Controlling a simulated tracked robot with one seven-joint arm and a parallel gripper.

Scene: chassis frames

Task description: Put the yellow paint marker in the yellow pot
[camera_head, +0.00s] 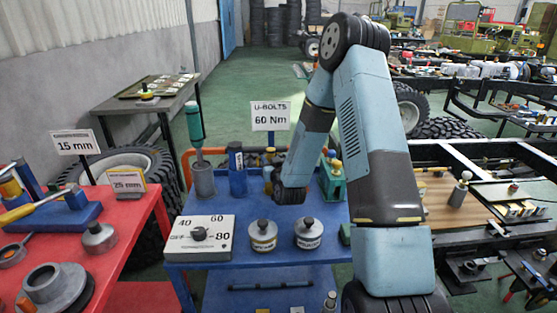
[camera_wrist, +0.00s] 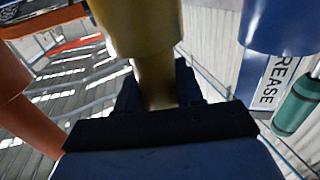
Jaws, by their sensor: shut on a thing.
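My gripper (camera_head: 288,194) hangs over the back part of the blue bench in the head view, and the arm hides its fingers there. In the wrist view my gripper (camera_wrist: 157,90) is shut on a yellow thing, which looks like the yellow paint marker (camera_wrist: 153,78). Its narrow part sits between the dark fingers. A wider yellow cylinder is above that in the picture; I cannot tell whether it is part of the marker or a separate thing. I cannot make out the yellow pot in the head view.
A blue grease container (camera_wrist: 285,25) and a green cylinder (camera_wrist: 298,105) are to the right in the wrist view. On the blue bench (camera_head: 275,268) stand a dial box (camera_head: 215,248), two lidded pots (camera_head: 263,240), a teal-handled tool (camera_head: 195,125) and a green box (camera_head: 333,183).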

